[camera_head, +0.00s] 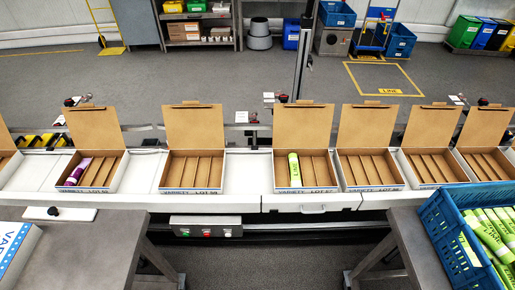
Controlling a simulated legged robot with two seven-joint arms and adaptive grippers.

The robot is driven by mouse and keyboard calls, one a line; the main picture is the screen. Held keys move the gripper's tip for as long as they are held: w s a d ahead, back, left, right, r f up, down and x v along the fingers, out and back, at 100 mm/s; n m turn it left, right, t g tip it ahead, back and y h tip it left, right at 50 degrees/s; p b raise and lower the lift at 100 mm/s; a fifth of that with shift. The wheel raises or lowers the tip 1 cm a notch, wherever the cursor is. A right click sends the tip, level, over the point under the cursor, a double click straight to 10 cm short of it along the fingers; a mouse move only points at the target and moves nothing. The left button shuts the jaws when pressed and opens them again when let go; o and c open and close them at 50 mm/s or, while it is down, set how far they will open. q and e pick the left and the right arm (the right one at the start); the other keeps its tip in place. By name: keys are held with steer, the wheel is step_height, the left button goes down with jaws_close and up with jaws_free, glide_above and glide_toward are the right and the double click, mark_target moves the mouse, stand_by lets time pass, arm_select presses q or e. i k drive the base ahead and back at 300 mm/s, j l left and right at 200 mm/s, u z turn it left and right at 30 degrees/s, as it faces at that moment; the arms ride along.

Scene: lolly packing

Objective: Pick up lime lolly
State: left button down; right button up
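Several lime lollies (492,238), in bright green wrappers with dark lettering, lie in a blue crate (438,232) at the lower right. The right part of the crate is cut off by the picture edge. One more lime lolly (294,170) lies lengthwise in the left part of the open middle carton (317,162), on the conveyor. Neither of my grippers is in view.
Open cardboard cartons with dividers stand in a row on the white conveyor (245,174). A carton (103,143) at the left holds a purple lolly (78,171). Grey tables stand at lower left (95,250) and lower right (405,230), with a gap between them.

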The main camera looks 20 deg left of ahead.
mark_target(503, 252)
steer(key=u, duration=0.25)
steer(key=z, duration=1.25)
steer(key=i+j, duration=0.05)
steer(key=j, duration=0.05)
